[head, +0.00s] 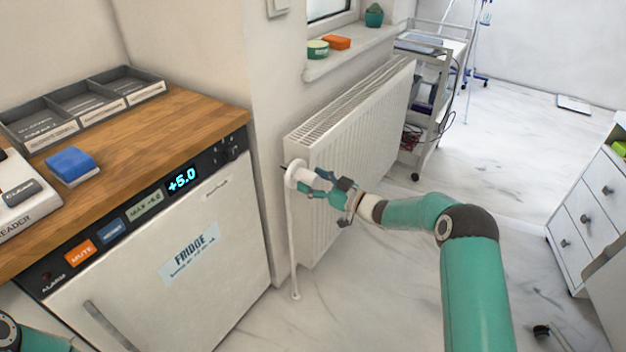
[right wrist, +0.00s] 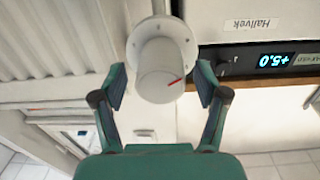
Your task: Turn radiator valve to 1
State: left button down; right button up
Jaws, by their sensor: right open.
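The white radiator valve (head: 297,174) sticks out at the near end of the white radiator (head: 350,140), above a thin vertical pipe. My right gripper (head: 318,184) is at the valve, its fingers pointing towards it. In the right wrist view the round valve head (right wrist: 160,68) lies between the two spread fingers of the open gripper (right wrist: 161,88), with gaps visible on both sides. A red mark shows on the valve's side. The scale numbers are too small to read. Of my left arm only a piece shows at the bottom left; its gripper is out of view.
A fridge (head: 190,255) under a wooden counter (head: 190,120) stands left of the valve. A window sill (head: 350,52) with small items is above the radiator. A grey trolley (head: 432,110) stands beyond it. The floor (head: 480,165) at right is mostly clear up to white drawers (head: 590,215).

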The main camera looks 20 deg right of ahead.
jog(key=shift+w+a, duration=0.2)
jog(key=shift+w, duration=0.05)
